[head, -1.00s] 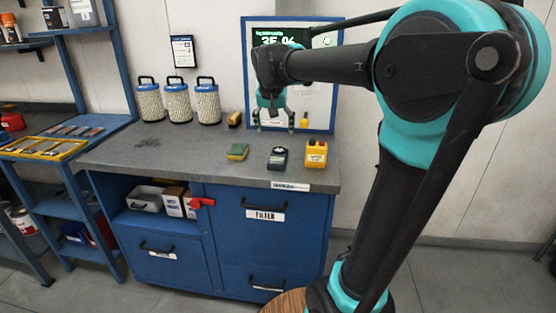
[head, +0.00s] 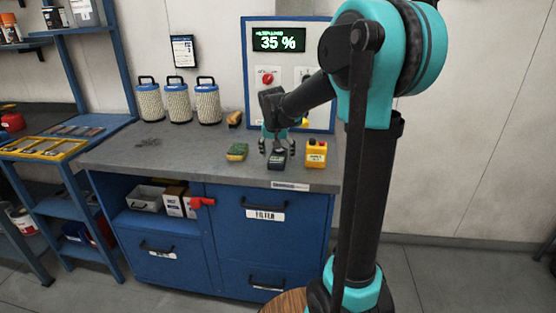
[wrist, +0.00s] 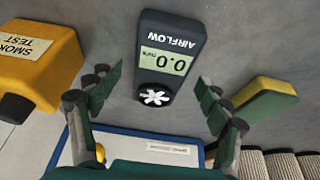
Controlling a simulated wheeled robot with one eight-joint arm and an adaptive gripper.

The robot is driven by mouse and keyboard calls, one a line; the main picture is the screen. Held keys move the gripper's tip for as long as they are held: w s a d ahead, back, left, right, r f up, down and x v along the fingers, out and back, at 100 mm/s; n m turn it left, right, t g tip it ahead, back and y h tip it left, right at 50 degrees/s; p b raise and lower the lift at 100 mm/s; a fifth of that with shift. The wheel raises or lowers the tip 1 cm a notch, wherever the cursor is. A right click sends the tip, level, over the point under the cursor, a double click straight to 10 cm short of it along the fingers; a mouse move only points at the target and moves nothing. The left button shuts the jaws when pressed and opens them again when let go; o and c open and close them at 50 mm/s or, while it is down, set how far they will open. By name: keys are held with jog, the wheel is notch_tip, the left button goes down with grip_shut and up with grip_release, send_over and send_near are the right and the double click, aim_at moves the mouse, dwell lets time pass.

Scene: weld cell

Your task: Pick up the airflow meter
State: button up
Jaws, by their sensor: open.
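The airflow meter (head: 277,160) is a small dark handheld device lying near the front edge of the grey worktop. In the wrist view the airflow meter (wrist: 168,52) shows its AIRFLOW label, a display reading 0.0 and a white fan wheel. My gripper (head: 277,148) is over the meter with its fingers spread. In the wrist view my gripper (wrist: 155,90) is open and empty, with one finger to each side of the meter's fan end. Neither finger visibly touches it; the exact height gap cannot be told.
A yellow smoke tester (head: 316,154) stands close right of the meter. A green and yellow sponge (head: 237,152) lies to its left. Several filter cartridges (head: 178,103) stand at the back left. A blue-framed panel (head: 246,60) reading 35 % stands behind.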

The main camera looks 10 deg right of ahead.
jog(key=shift+w+f, duration=0.15)
jog(key=shift+f, duration=0.25)
jog(key=c, duration=1.4)
jog(key=shift+r, duration=0.15)
